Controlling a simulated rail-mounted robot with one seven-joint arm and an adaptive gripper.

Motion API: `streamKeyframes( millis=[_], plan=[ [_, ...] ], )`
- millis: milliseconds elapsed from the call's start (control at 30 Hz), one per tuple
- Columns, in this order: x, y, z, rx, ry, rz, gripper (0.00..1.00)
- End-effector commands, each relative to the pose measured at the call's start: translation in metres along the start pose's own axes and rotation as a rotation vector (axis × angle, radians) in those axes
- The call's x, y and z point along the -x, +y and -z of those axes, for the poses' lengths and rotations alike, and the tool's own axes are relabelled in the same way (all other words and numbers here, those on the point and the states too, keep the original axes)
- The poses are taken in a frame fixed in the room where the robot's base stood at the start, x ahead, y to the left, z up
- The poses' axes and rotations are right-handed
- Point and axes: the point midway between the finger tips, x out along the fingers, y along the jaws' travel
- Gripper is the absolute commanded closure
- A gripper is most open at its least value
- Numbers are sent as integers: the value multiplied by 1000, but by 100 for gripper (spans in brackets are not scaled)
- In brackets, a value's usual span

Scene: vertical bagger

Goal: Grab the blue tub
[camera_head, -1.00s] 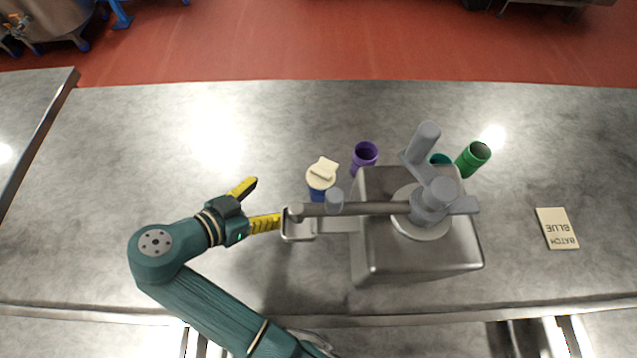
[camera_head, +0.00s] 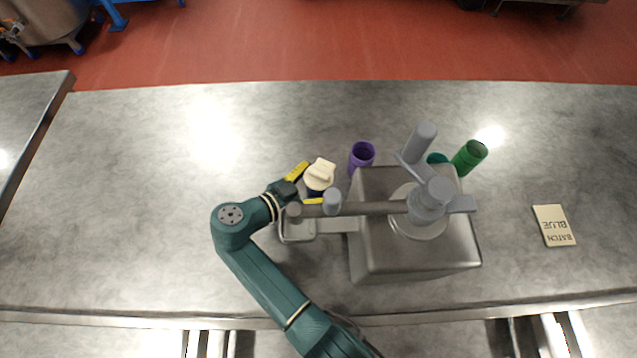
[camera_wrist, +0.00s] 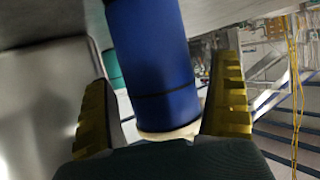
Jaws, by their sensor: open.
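The blue tub (camera_wrist: 155,65) fills the middle of the wrist view, a blue cylinder with a dark band and a cream lid (camera_wrist: 168,134). In the head view its cream lid (camera_head: 319,176) shows, and most of its blue body is hidden. My gripper (camera_head: 307,184) is open, with its yellow fingers on either side of the tub. In the wrist view the fingers (camera_wrist: 165,108) stand left and right of the tub with gaps visible. I cannot tell whether either finger touches it.
The steel bagger (camera_head: 415,255) with its grey arm stands right of the tub, its bar close to my gripper. A purple tub (camera_head: 361,155), a green tub (camera_head: 470,155) and a teal tub (camera_head: 437,158) stand behind. A "BATCH BLUE" card (camera_head: 553,226) lies at right. The left counter is clear.

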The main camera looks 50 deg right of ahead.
Motion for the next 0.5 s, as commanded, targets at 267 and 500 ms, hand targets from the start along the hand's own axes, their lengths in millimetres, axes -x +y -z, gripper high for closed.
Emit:
streamKeyframes(
  millis=[267,500],
  plan=[
    [-23,0,0,0,0,0,8],
    [-22,0,0,0,0,1,34]
  ],
)
